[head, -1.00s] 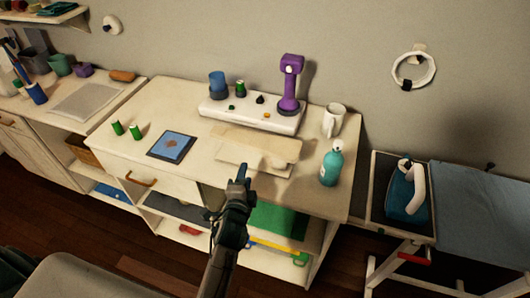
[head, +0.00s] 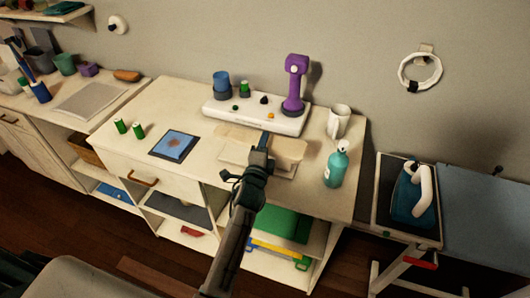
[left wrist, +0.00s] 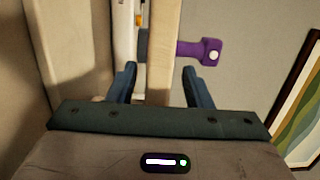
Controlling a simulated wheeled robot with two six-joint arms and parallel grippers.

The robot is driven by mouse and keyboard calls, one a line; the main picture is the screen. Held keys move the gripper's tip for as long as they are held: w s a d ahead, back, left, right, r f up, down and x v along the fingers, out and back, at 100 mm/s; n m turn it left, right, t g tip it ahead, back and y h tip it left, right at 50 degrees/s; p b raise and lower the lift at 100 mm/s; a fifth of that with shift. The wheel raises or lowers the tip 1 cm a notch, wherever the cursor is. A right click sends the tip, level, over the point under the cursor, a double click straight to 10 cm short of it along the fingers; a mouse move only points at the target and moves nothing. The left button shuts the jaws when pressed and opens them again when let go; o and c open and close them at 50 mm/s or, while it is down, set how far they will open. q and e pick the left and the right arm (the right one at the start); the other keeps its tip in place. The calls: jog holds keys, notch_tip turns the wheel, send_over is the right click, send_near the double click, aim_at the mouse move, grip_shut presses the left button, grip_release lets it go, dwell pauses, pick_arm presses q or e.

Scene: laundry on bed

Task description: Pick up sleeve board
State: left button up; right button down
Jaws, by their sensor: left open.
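The sleeve board (head: 288,149) is a pale wooden board over a flat base, lying on the white table in front of the white rack. My left gripper (head: 265,142) is open over the middle of the board, and its arm hides part of it. In the left wrist view, the board (left wrist: 163,50) runs as a pale strip between the two open fingers (left wrist: 158,78). I cannot tell whether the fingers touch it. My right gripper is in neither view.
Behind the board stands a white rack (head: 240,113) with a purple device (head: 296,85). A teal bottle (head: 336,165) and white mug (head: 338,122) stand to the right. A blue-screened tablet (head: 174,144) and green spools (head: 130,129) lie left, with free tabletop between.

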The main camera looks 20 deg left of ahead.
pick_arm(q)
jog(key=shift+w+a+f, duration=0.15)
jog(key=shift+w+f, duration=0.05)
jog(key=shift+w, duration=0.65)
jog(key=shift+s+r, duration=0.1)
jog(key=shift+s, duration=0.05)
jog(key=shift+c, duration=0.6)
grip_shut()
jog(key=shift+r, duration=0.1)
